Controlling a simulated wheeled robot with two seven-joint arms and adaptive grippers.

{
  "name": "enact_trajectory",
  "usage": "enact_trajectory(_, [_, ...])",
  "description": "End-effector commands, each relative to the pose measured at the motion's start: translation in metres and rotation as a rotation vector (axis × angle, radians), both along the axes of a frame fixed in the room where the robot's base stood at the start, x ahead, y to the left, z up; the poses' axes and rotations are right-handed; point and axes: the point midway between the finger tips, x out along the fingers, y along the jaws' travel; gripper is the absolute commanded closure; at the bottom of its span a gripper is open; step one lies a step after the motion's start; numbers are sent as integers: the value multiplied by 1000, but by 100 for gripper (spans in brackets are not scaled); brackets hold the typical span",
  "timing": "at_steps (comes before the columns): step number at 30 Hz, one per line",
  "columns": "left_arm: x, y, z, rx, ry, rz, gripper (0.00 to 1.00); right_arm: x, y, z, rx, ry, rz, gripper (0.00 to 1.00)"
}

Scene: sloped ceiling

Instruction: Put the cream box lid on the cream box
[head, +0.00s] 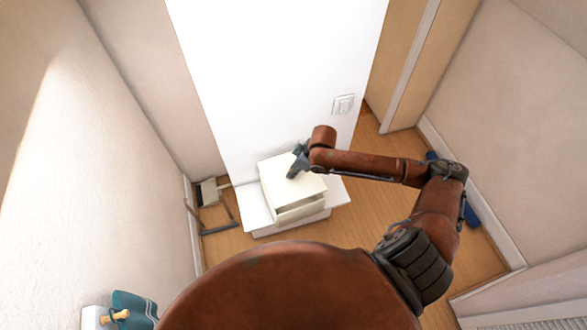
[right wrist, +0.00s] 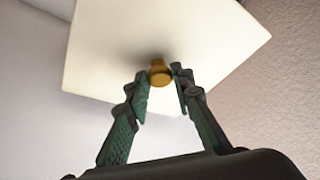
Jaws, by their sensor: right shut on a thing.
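The cream box lid (head: 276,172) is a pale square panel, seen in the head view over the cream box (head: 302,213). A shadowed gap shows between them on the near right side; whether they touch elsewhere I cannot tell. My right gripper (head: 297,166) is over the lid. In the right wrist view the lid (right wrist: 130,40) has a small golden knob (right wrist: 160,73), and my right gripper (right wrist: 163,88) is shut on it, one finger on each side. The box is hidden behind the lid there. My left gripper is not in view.
The box stands on a low white stepped stand (head: 258,222) against a white wall panel (head: 270,80). A dustpan and brush (head: 209,193) are on the floor to the left. A teal cloth (head: 135,308) hangs at lower left. Wooden floor (head: 345,235) is clear right of the stand.

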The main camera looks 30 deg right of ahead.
Motion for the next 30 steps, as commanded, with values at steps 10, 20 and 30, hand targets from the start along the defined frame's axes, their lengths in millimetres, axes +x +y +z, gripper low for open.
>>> enact_trajectory(10, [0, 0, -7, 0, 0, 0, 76, 0, 0, -26, 1, 1, -1, 100])
enact_trajectory(20, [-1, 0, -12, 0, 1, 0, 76, 0, 0, -47, 1, 1, 0, 100])
enact_trajectory(30, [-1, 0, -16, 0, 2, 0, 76, 0, 1, -59, 1, 0, 0, 100])
